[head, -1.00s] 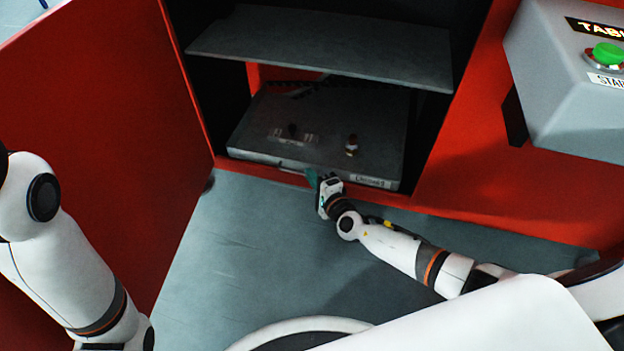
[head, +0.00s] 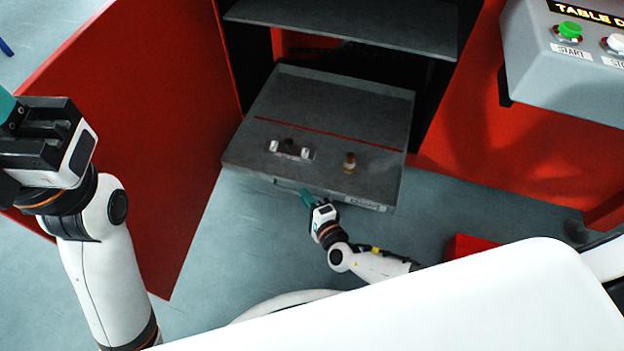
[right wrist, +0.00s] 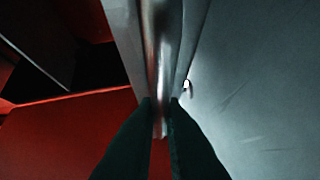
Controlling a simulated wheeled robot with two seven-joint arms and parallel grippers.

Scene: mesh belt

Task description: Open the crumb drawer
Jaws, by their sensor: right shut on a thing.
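The crumb drawer (head: 340,115) is a flat grey unit that stands partly out of the red cabinet, with a red line across its top, small fittings on it and a label on its front edge. My right gripper (head: 306,196) is at the drawer's front edge. In the right wrist view its dark fingers (right wrist: 160,108) are shut on the drawer's metal handle bar (right wrist: 160,50). My left gripper (head: 8,120) is raised at the left edge of the head view, away from the drawer; its fingertips are cut off.
A red cabinet door (head: 150,130) stands open at the left. A grey shelf (head: 350,25) is above the drawer. A grey control box (head: 560,75) with a green button juts out at the right.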

